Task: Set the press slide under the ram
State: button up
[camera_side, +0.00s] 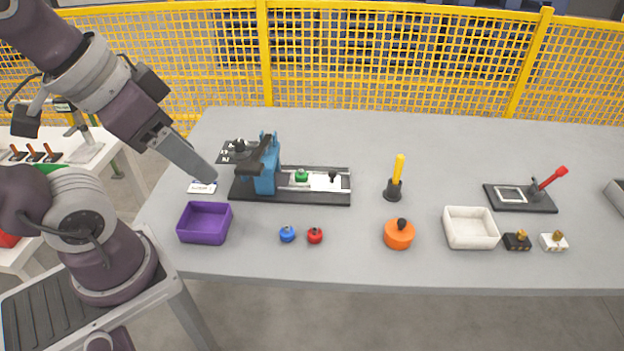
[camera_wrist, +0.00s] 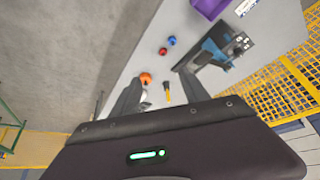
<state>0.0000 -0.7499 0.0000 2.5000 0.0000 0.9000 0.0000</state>
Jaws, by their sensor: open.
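The press (camera_side: 266,172) has a blue frame with a black arm on top and stands on a black base with rails. The press slide (camera_side: 322,184) is a white plate with a black knob, on the rails to the right of the blue frame, out from under the ram. A green knobbed piece (camera_side: 301,175) sits at its left end. My gripper (camera_side: 207,179) is open and empty, left of the press and above the table. In the wrist view my gripper (camera_wrist: 160,93) shows two spread fingers, with the press (camera_wrist: 214,48) beyond them to the right.
A purple bin (camera_side: 205,223) stands in front of my gripper. A blue piece (camera_side: 287,234) and a red piece (camera_side: 315,235) lie in front of the press. Right of it stand a yellow-handled tool (camera_side: 397,180), an orange piece (camera_side: 399,234) and a white tray (camera_side: 470,228).

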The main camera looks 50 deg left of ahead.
jog(key=shift+c, duration=1.1)
jog(key=n+g, duration=0.5)
jog(key=n, duration=0.6)
send_over(333, 172)
notch_tip(333, 172, down, 22)
jog(key=shift+s+a+f, duration=0.15)
notch_tip(333, 172, down, 7)
jog(key=shift+r, duration=0.1)
grip_shut()
jog(key=shift+r, duration=0.1)
